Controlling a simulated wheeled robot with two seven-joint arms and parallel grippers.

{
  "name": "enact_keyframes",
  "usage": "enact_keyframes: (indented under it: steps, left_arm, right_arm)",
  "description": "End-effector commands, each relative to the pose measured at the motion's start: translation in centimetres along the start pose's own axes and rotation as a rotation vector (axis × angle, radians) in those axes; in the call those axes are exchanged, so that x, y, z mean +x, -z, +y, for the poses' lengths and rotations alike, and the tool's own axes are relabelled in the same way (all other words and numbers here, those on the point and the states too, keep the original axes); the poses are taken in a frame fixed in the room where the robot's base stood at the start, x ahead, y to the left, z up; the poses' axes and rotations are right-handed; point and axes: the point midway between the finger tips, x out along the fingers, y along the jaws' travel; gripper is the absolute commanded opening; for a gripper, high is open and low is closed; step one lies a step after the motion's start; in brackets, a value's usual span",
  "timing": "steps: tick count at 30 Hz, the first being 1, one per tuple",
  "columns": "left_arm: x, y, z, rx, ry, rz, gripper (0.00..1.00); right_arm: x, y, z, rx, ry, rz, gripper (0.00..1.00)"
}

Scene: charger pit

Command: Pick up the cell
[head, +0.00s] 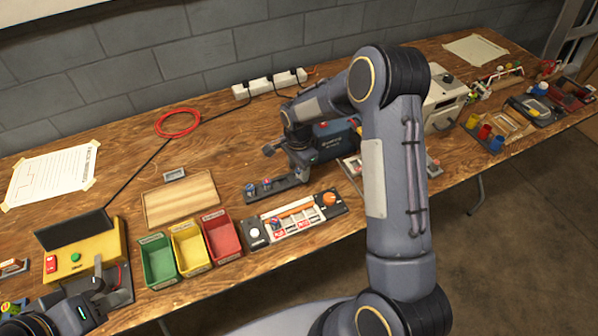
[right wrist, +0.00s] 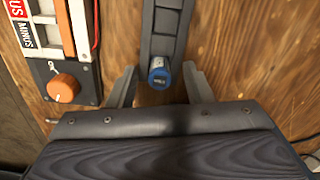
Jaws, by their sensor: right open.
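My right gripper (right wrist: 158,90) is open, with one finger on each side of the cell and gaps between. In the head view my right gripper (head: 284,152) is over the right end of the rack (head: 290,184) and hides that cell.
A charger (head: 256,234) with an orange knob (head: 330,198) lies in front of the rack. Green (head: 157,262), yellow (head: 190,250) and red (head: 222,238) bins, a wooden board (head: 180,200) and a yellow device (head: 85,255) stand to the left. A blue-grey box (head: 338,143) is behind.

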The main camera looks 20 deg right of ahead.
Motion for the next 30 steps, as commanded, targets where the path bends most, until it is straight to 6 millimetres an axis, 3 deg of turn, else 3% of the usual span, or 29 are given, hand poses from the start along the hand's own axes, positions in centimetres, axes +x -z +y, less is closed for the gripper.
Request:
enact_keyframes:
  steps: [10,20,30]
  left_arm:
    - [-0.06,0.03,0.03,0.0,0.0,0.0,0.36]
    - [-0.06,0.03,0.03,0.0,0.0,0.0,0.36]
    - [-0.04,0.02,0.02,0.0,0.0,0.0,0.36]
  right_arm:
    - [0.88,-0.02,0.01,-0.002,0.001,0.0,0.45]
    - [0.85,-0.02,0.01,-0.001,0.001,0.0,0.01]
    - [0.53,0.0,-0.04,-0.001,0.003,0.0,0.0]
